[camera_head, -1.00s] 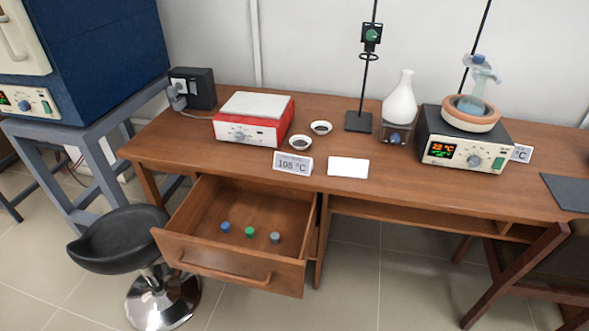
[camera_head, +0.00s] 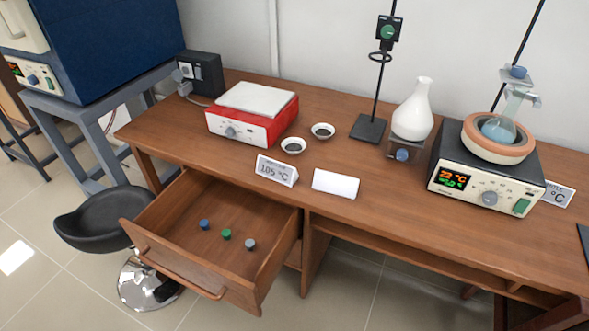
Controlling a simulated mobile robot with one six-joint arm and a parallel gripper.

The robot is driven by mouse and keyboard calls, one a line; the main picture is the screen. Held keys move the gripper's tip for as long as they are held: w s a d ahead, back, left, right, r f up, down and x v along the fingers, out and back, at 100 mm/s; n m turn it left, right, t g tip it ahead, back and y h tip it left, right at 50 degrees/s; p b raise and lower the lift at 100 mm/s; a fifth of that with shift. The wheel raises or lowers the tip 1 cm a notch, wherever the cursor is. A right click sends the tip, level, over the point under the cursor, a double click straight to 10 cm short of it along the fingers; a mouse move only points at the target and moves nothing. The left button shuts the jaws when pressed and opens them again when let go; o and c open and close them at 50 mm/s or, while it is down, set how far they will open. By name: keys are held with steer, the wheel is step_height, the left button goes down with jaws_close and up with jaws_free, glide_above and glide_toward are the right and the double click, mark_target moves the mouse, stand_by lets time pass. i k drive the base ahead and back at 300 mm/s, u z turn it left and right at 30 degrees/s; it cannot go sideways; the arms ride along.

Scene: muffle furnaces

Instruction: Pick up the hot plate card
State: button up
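A small white card reading "105 °C" (camera_head: 277,171) stands tilted near the front edge of the wooden desk, in front of the red hot plate (camera_head: 252,114) with its white top. The small heading on this card is too blurred to read. A blank white card (camera_head: 335,184) stands just to its right, apart from it. Another "°C" card (camera_head: 557,195) is at the right, partly hidden behind the heating mantle (camera_head: 486,172). My gripper is not in view.
An open drawer (camera_head: 185,273) with several small coloured caps juts out below the cards. Two small dishes (camera_head: 293,145) sit behind the cards. A white flask (camera_head: 412,108) and a stand (camera_head: 369,128) are farther back. A black stool (camera_head: 97,220) is at the left.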

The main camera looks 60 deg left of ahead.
mark_target(279, 172)
steer(key=u, duration=0.2)
steer(key=i, duration=0.6)
steer(key=u, duration=4.95)
steer(key=i, duration=0.1)
steer(key=z, duration=3)
steer(key=k, duration=0.2)
steer(key=u, duration=2.05)
